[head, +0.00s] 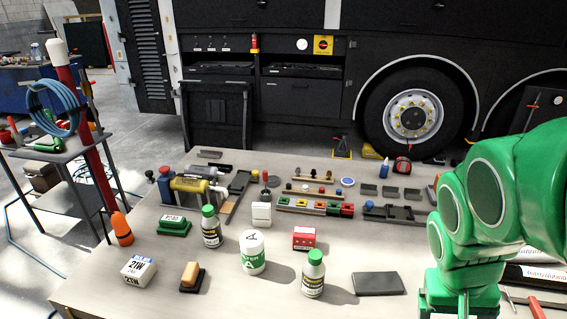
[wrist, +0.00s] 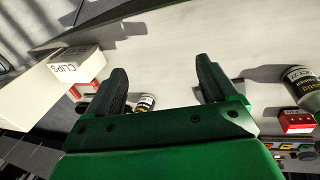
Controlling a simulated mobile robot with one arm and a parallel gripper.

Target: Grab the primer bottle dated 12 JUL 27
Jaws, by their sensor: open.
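Two white bottles with green caps and dark-and-yellow labels stand upright on the table in the head view: one at the left (head: 211,230) and one at the front centre (head: 314,276). Their dates are too small to read, so I cannot tell which is dated 12 JUL 27. In the wrist view a labelled bottle (wrist: 306,86) is cut off at the right edge, its print rotated and not clearly legible. A small labelled item (wrist: 146,102) shows beyond my gripper (wrist: 162,72), between its fingers. My gripper is open, with nothing held.
A white tub with a green label (head: 252,254), a red box (head: 304,238), a dark flat plate (head: 378,284), a sponge block (head: 191,274) and a 21W box (head: 139,270) surround the bottles. Racks of small parts lie behind. A CLIPS box (wrist: 80,65) shows in the wrist view.

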